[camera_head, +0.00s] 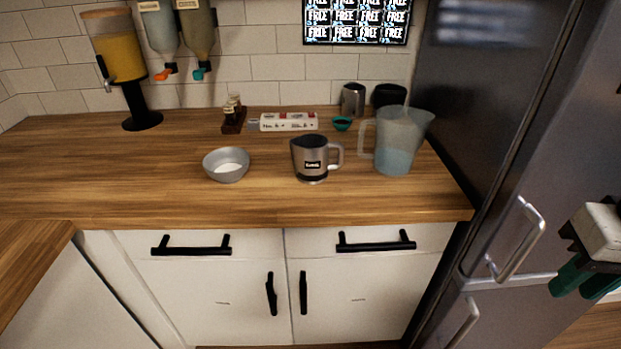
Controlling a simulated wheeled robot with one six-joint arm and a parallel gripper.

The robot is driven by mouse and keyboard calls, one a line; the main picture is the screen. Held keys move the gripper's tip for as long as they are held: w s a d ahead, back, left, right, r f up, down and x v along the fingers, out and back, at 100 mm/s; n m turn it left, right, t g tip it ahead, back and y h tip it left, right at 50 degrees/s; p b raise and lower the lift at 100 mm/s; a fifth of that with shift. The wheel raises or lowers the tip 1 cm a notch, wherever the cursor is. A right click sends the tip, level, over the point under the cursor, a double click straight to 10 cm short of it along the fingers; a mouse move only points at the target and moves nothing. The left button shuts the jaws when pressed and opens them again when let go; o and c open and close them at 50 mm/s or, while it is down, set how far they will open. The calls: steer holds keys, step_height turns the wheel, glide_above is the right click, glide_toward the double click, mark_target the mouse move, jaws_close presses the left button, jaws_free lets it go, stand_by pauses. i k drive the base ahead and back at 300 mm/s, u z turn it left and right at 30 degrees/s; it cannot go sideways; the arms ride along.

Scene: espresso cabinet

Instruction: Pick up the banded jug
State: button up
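The banded jug (311,158) is a steel jug with a dark band, a small label and a handle on its right. It stands upright near the middle of the wooden counter, in front of the wall. My gripper (572,291) is at the far right edge, in front of the fridge, well apart from the jug and lower in the picture. Its teal fingers point down and look parted, with nothing seen between them. The right part of the gripper is cut off by the frame.
A tall translucent pitcher (397,143) stands close on the jug's right, and a grey bowl (227,165) on its left. A small teal cup (342,124), a plain steel jug (353,99) and a carton (289,122) are behind. The counter front (290,207) is clear.

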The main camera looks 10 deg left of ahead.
mark_target(309, 151)
steer(key=k, duration=1)
steer(key=u, duration=0.55)
steer(key=i, duration=1.45)
steer(key=z, duration=0.7)
